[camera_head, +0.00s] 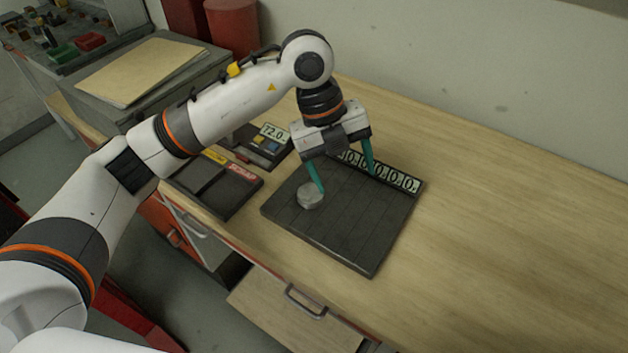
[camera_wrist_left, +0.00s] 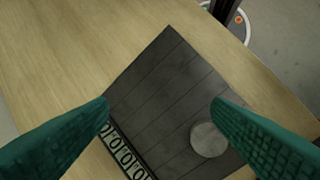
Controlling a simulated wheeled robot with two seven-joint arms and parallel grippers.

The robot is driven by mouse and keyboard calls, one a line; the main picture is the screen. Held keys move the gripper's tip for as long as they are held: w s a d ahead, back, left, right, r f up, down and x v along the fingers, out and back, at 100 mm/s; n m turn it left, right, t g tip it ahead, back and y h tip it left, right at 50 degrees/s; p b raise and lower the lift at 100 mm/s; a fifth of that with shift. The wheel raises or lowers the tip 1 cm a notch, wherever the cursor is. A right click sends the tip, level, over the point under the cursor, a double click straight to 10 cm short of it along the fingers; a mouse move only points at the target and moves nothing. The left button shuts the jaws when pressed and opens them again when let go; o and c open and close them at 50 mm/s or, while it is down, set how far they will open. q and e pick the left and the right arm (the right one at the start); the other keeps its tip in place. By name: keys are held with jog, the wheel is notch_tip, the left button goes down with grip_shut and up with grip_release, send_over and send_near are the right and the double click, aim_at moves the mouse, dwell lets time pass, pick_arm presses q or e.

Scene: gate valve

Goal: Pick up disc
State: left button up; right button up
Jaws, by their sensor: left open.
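A grey metal disc (camera_head: 309,197) lies on a dark grooved board (camera_head: 345,235) near the board's left side. My left gripper (camera_head: 347,183) is above the board with its two teal fingers spread wide. In the head view one fingertip overlaps the disc's upper edge; the other is over the board's back right, near the number strip. In the left wrist view the disc (camera_wrist_left: 208,139) shows beside the right finger, toward the lower right of the board (camera_wrist_left: 175,95). Nothing is between the fingers of the left gripper (camera_wrist_left: 160,108). My right gripper is not in view.
A number strip (camera_head: 405,180) runs along the board's back edge. A black tray (camera_head: 215,185) with yellow and red labels and a small box marked 72.0 (camera_head: 272,132) stand to the left. A drawer (camera_head: 290,310) is open below the front edge. The wooden bench (camera_head: 510,230) is clear at right.

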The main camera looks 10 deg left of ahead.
pick_arm(q)
jog(key=w+a+r+n+t+y, duration=0.1)
jog(key=w+a+n+y, duration=0.1)
jog(key=w+a+y, duration=0.35)
jog(key=h+p, duration=0.2)
send_over(311, 193)
jog(key=f, duration=0.4)
jog(key=shift+w+a+f, duration=0.35)
jog(key=shift+f, duration=0.35)
jog(key=shift+s+d+f+p, duration=0.1)
jog(key=shift+s+f+p, duration=0.05)
jog(key=shift+f+p, duration=0.45)
jog(key=f, duration=0.1)
jog(key=f+p, duration=0.1)
jog(key=f, duration=0.1)
jog(key=shift+s+d+f+p, duration=0.15)
jog(key=shift+s+f+p, duration=0.05)
jog(key=shift+f+p, duration=0.1)
jog(key=shift+f, duration=0.4)
pick_arm(e)
jog(key=r, duration=0.4)
jog(key=shift+w+r, duration=0.35)
jog(key=shift+r, duration=0.05)
pick_arm(q)
jog(key=shift+c, duration=0.3)
jog(key=shift+r, duration=0.1)
jog(key=c, duration=1.2)
